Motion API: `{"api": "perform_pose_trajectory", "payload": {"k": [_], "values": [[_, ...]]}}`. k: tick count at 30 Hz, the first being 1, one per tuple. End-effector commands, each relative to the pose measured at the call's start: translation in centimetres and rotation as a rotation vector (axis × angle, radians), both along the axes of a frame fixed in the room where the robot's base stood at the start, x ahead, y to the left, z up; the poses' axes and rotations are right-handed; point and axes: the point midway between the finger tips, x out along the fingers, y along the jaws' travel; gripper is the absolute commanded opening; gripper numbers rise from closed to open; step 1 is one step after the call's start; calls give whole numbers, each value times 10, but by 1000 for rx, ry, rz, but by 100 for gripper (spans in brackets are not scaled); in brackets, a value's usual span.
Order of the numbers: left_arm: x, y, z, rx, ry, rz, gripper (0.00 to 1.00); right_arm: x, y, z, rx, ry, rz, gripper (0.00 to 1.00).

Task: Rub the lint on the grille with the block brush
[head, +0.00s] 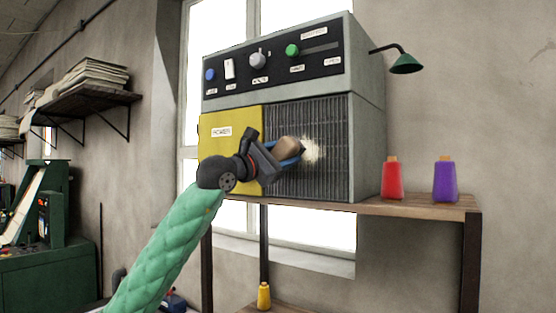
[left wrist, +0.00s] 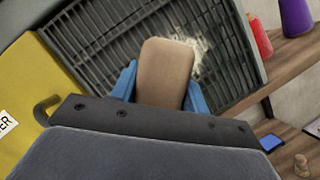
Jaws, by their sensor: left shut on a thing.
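The dark grille (head: 330,165) covers the lower front of a grey machine. A pale, fuzzy patch of lint (head: 311,150) sits on the grille near its middle; it also shows in the left wrist view (left wrist: 205,55), partly hidden behind the brush. My left gripper (head: 283,156) is shut on the tan block brush (left wrist: 165,75), with its blue fingers on both sides of the brush. The brush (head: 289,146) is in front of the grille, just left of the lint. I cannot tell whether it touches the grille. My right gripper is not in view.
A yellow panel (head: 230,147) lies left of the grille, with a control panel (head: 275,65) above. A red bottle (head: 392,181) and a purple bottle (head: 445,182) stand right of the machine on the wooden shelf (head: 420,208).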

Motion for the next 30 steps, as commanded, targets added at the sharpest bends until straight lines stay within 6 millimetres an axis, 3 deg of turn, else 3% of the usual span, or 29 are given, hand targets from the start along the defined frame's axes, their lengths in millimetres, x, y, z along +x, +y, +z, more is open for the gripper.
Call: {"api": "perform_pose_trajectory", "payload": {"k": [30], "values": [[-26, -41, -2, 0, -1, 0, 27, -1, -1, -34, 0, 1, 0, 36]]}}
